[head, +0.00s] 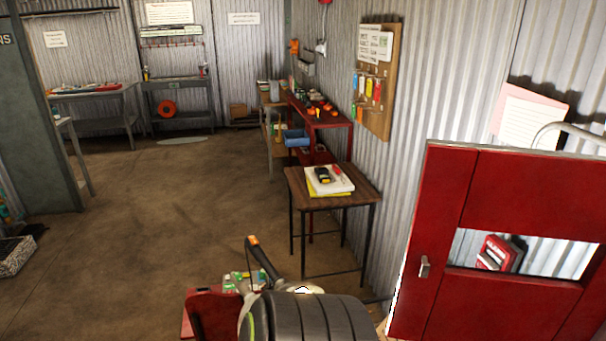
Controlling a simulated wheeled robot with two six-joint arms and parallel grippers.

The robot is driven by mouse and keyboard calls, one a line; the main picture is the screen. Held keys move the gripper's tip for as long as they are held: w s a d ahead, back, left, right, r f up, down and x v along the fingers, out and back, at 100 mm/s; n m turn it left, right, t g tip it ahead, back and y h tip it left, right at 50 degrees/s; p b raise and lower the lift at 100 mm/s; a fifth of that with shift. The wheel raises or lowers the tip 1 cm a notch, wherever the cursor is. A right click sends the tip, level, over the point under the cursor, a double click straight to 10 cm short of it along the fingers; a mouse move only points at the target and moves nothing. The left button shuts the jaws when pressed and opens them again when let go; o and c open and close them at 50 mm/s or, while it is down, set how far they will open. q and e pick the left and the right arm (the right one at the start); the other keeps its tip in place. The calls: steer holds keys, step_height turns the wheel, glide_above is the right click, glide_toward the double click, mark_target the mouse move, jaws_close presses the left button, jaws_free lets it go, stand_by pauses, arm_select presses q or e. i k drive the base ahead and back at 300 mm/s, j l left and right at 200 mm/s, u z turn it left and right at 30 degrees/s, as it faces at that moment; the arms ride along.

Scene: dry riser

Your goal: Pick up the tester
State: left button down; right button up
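A small yellow-and-black handheld device (322,175), which looks like the tester, lies on a white and yellow stack (331,184) on a small wooden-topped table (300,197). A small red item (338,171) lies beside it on the same stack. The device is too small in the view to read any markings. Neither of my grippers shows in the head view.
A red cabinet (425,210) with a window stands at the right. A red bench (335,122) with tools is behind the small table. A large dark ribbed cylinder (310,320) fills the bottom centre. The floor (150,225) at left is open.

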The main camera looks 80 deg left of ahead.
mark_target(322, 174)
steer(key=u, duration=2.65)
steer(key=i+j+u, duration=0.3)
steer(key=j+u, duration=0.15)
steer(key=j, duration=0.3)
steer(key=i+j+u, duration=0.5)
steer(key=j, duration=0.2)
steer(key=i+j+u, duration=0.45)
steer(key=i+j, duration=0.2)
steer(key=i, duration=0.25)
steer(key=i+j, duration=0.15)
steer(key=i, duration=0.35)
steer(key=i+j, duration=0.2)
steer(key=i, duration=0.25)
steer(key=i+l+z, duration=0.15)
steer(key=i+z, duration=0.35)
steer(key=i, duration=0.35)
steer(key=i+j+z, duration=0.2)
steer(key=i+z, duration=0.3)
steer(key=i, duration=0.3)
steer(key=i+l+z, duration=0.2)
steer(key=i+z, duration=0.55)
steer(key=z, duration=0.15)
steer(key=i+z, duration=0.4)
steer(key=i+j+z, duration=0.25)
steer(key=z, duration=0.2)
steer(key=i, duration=0.1)
